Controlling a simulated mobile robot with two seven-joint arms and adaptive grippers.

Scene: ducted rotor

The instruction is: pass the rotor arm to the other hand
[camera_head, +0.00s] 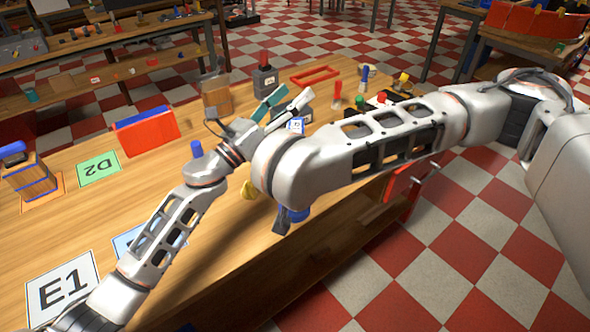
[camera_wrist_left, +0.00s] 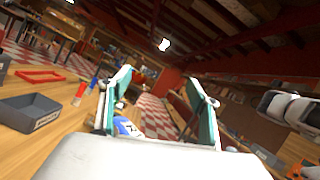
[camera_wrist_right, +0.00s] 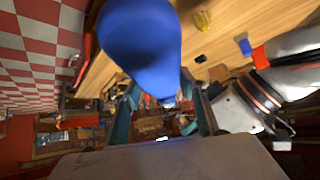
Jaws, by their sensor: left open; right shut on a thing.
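My left gripper (camera_head: 282,104) is open, its teal fingers spread, over the far part of the wooden table. In the left wrist view nothing lies between its fingers (camera_wrist_left: 160,105). My right gripper (camera_head: 281,224) points down near the table's front edge, mostly hidden behind my right arm. It is shut on a blue thing, which I take to be the rotor arm (camera_wrist_right: 142,45); a bit of blue (camera_head: 298,214) also shows under the right wrist in the head view. In the right wrist view it is large and close between the fingers (camera_wrist_right: 165,115). The two grippers are well apart.
The wooden table (camera_head: 110,205) carries a red bin (camera_head: 146,131), a D2 card (camera_head: 98,169), an E1 card (camera_head: 62,292) and a blue-topped wooden block (camera_head: 28,172). A red frame (camera_head: 315,76) and small tools lie at the back. A grey bin (camera_wrist_left: 38,110) shows in the left wrist view.

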